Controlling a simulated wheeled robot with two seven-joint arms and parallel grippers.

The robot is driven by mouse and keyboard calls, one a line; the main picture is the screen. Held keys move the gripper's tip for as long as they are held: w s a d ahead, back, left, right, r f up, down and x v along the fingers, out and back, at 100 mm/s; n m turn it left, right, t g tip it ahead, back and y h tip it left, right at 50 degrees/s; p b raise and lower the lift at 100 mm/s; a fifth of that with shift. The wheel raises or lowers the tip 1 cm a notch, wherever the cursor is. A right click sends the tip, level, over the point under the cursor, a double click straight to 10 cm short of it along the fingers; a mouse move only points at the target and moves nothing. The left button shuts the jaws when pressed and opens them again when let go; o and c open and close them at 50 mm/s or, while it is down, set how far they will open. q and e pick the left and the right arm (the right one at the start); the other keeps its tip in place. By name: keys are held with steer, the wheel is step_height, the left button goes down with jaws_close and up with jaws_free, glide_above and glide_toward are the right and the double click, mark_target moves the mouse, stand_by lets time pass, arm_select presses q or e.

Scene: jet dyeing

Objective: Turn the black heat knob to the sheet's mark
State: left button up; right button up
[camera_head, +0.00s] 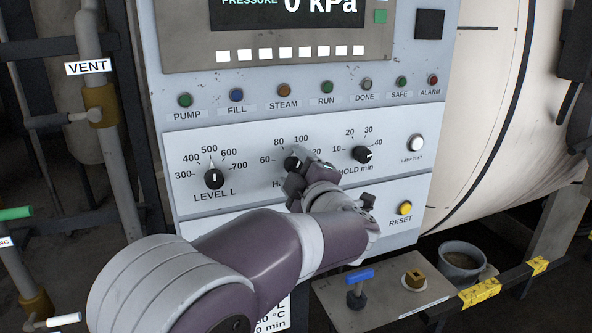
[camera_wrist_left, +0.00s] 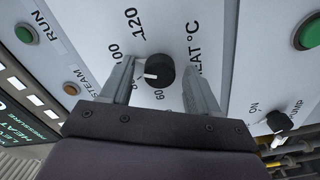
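The black heat knob (camera_head: 292,162) is on the white panel in the head view, partly hidden by my left gripper (camera_head: 303,182). In the left wrist view the heat knob (camera_wrist_left: 160,70) shows between the two fingers of my left gripper (camera_wrist_left: 158,82). The fingers are open, with a gap on each side of the knob. The knob's white line points left in that view, towards scale numbers partly hidden by a finger. My right gripper is not in view.
The level knob (camera_head: 214,179) is left of the heat knob, and the hold knob (camera_head: 362,154) is close on its right. A yellow reset button (camera_head: 405,208) is lower right. A shelf (camera_head: 385,298) with a blue-handled valve and a mug (camera_head: 461,260) stand below.

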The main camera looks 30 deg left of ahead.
arm_select(q)
steer(key=v, duration=1.2)
steer(key=shift+s+d, duration=0.2)
steer(key=shift+d, duration=0.1)
